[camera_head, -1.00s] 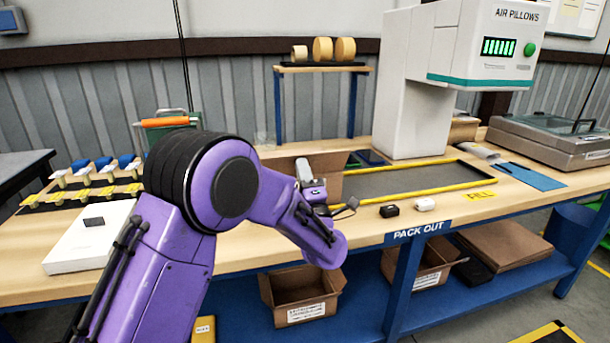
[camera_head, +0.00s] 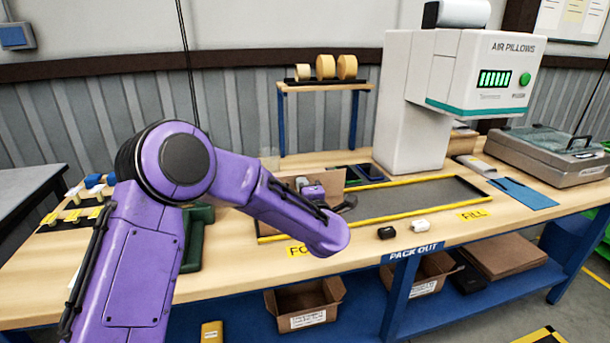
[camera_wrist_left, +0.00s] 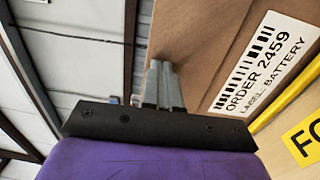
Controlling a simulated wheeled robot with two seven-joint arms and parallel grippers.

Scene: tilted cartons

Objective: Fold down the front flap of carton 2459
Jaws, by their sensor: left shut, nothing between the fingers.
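Carton 2459 (camera_head: 325,179) is a brown cardboard box on the bench, partly hidden behind my left arm in the head view. In the left wrist view, its cardboard (camera_wrist_left: 200,35) fills the upper middle, with a white label (camera_wrist_left: 262,65) reading "ORDER 2459" and "BATTERY". My left gripper (camera_head: 303,184) is at the carton in the head view, small and partly hidden by its own wrist. In the wrist view its grey fingers (camera_wrist_left: 161,84) are together and empty, close beside the cardboard. I cannot tell whether they touch it or which edge is the front flap. My right gripper is not in view.
A yellow-edged grey mat (camera_head: 420,198) lies right of the carton. A black item (camera_head: 386,232) and a white item (camera_head: 422,226) sit near the bench's front edge. The white air-pillow machine (camera_head: 412,125) stands behind. A green object (camera_head: 196,238) is beside my arm.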

